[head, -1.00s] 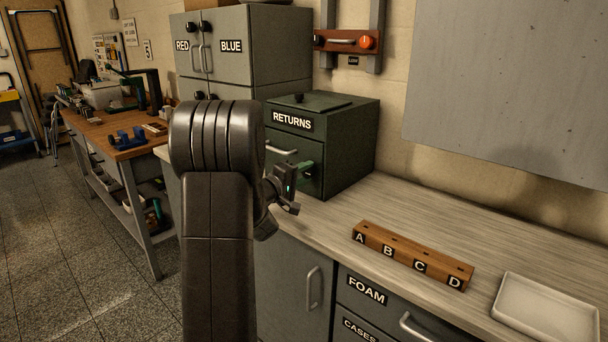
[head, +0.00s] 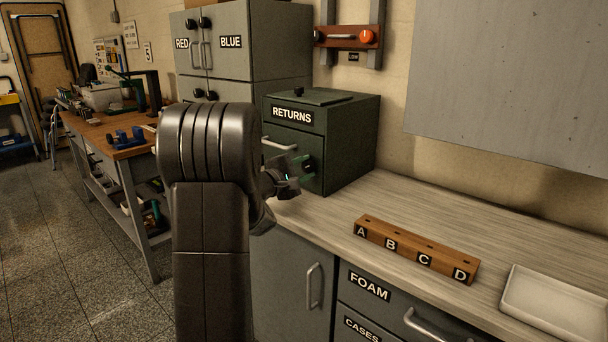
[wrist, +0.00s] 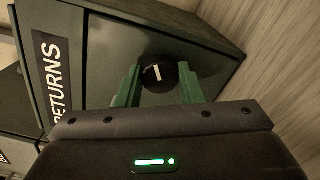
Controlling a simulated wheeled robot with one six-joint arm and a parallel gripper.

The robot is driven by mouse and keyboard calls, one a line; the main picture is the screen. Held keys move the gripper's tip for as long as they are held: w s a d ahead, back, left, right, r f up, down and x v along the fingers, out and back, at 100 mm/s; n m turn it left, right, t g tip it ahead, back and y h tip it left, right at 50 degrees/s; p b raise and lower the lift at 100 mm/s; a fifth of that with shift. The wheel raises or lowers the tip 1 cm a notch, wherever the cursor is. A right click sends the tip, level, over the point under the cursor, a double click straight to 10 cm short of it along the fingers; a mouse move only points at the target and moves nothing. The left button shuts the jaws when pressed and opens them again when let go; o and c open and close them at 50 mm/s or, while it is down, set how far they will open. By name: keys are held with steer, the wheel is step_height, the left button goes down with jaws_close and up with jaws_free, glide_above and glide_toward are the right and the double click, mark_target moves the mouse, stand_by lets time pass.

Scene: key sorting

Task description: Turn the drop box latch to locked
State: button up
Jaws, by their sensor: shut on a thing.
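The green drop box (head: 345,150), labelled RETURNS, stands on the counter against the wall. Its latch is a round black knob (wrist: 155,84) with a white mark on the front door; the mark looks slightly tilted in the wrist view. My gripper (wrist: 159,73) has its two green fingers on either side of the knob, shut on it. In the head view my gripper (head: 303,164) is at the box front, right of the bar handle (head: 279,145), and partly hides the knob. The fingertip contact is small and dark there.
A wooden block (head: 415,250) marked A to D and a white tray (head: 553,303) lie on the counter to the right. Grey RED and BLUE cabinets (head: 245,65) stand behind the box at left. The counter (head: 330,215) before the box is clear.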

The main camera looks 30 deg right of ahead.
steer(key=n, duration=0.5)
steer(key=shift+n, duration=0.3)
steer(key=n+p, duration=0.1)
steer(key=n, duration=0.4)
steer(key=shift+n, duration=0.6)
steer(key=o, duration=1)
steer(key=p+v, duration=0.1)
steer(key=v, duration=1.2)
steer(key=shift+a+p, duration=0.3)
steer(key=shift+a, duration=0.05)
